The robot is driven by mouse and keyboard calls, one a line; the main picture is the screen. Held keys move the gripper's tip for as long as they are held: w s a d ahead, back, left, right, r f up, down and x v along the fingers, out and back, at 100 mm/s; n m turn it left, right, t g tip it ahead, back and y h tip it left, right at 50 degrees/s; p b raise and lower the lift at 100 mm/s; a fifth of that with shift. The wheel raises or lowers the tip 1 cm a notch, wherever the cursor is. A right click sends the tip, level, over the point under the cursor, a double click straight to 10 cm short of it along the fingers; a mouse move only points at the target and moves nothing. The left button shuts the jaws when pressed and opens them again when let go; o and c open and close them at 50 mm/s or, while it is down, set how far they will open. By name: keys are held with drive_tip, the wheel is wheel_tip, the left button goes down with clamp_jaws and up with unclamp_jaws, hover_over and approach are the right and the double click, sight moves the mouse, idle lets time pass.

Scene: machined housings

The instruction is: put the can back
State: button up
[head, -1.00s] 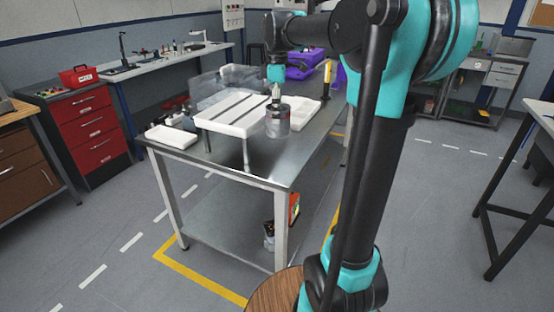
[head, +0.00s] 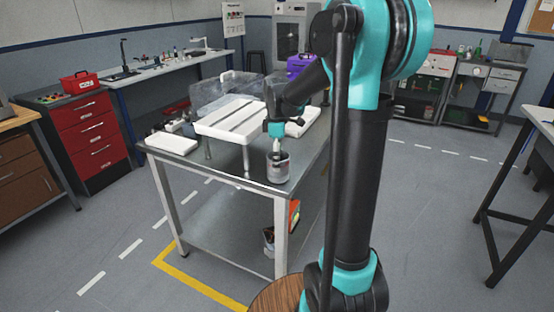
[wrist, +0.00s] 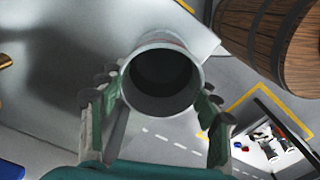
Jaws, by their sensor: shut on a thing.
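The can (head: 278,170) is a grey, open-topped metal cylinder near the front corner of the steel table (head: 232,182). My gripper (head: 276,152) comes down on it from above and is shut on it. In the wrist view the can (wrist: 162,84) shows its dark, empty-looking mouth between the two fingers of my gripper (wrist: 158,105), which lie on either side of it. The can looks roughly upright. I cannot tell whether its base touches the table top or hangs just above or in front of it.
A clear box (head: 208,92) is behind. The lower shelf holds an orange item (head: 294,214).

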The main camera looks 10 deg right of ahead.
drive_tip(key=shift+f, duration=0.1)
drive_tip(key=o, duration=1.2)
wheel_tip(320, 180, up, 12)
drive_tip(key=s+d+f+m+t, duration=0.2)
drive_tip(key=s+f+m, duration=0.5)
drive_tip(key=s+f, duration=0.4)
drive_tip(key=s+d+f+m+t, duration=0.2)
drive_tip(key=s+f+m, duration=0.6)
drive_tip(key=s+f, duration=0.3)
drive_tip(key=shift+d+f, duration=0.2)
drive_tip(key=shift+d, duration=0.05)
